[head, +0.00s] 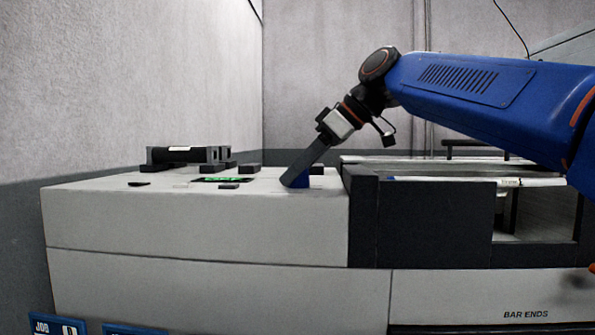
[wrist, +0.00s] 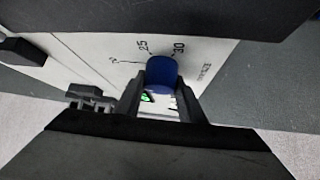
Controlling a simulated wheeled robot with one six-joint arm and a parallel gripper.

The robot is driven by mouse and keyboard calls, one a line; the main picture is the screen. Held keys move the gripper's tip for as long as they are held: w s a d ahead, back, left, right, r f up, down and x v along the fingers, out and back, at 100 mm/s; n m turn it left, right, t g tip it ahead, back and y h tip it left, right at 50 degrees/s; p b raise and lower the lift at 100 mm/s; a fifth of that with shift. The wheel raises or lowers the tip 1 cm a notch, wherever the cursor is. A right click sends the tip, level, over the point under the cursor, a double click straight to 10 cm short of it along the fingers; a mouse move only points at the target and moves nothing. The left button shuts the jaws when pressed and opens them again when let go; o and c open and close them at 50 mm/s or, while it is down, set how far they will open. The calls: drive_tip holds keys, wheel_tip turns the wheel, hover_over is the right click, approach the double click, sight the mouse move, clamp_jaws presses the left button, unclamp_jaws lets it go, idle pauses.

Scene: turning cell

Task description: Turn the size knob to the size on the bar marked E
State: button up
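The blue size knob (wrist: 161,72) stands on the pale panel, with the marks 25 and 30 printed beyond it and another mark farther left, hard to read. It also shows as a small blue patch in the head view (head: 302,180). My gripper (wrist: 162,84) has one dark finger on each side of the knob, with no clear gap at the tips. In the head view my gripper (head: 291,178) reaches down at a slant to the panel top. I cannot make out a pointer on the knob. No bar marked E can be read.
The pale cabinet top (head: 100,192) carries a green display (head: 222,180), several low dark blocks and a dark bar (head: 185,154) with a white label in a holder. A pale bar (head: 530,182) lies over the dark-framed opening at right. A BAR ENDS drawer (head: 525,314) is below.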

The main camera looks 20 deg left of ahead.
drive_tip(key=shift+m, duration=0.3)
drive_tip(key=shift+c, duration=0.2)
drive_tip(key=m+t+h, duration=0.1)
drive_tip(key=m+t, duration=0.3)
drive_tip(key=m, duration=0.1)
drive_tip(key=shift+t, duration=0.3)
drive_tip(key=m+t+h, duration=0.1)
drive_tip(key=m, duration=0.2)
drive_tip(key=m+t+h, duration=0.2)
drive_tip(key=m, duration=0.1)
drive_tip(key=shift+w, duration=0.1)
drive_tip(key=shift+h, duration=0.3)
drive_tip(key=o, duration=1)
drive_tip(key=shift+o, duration=0.2)
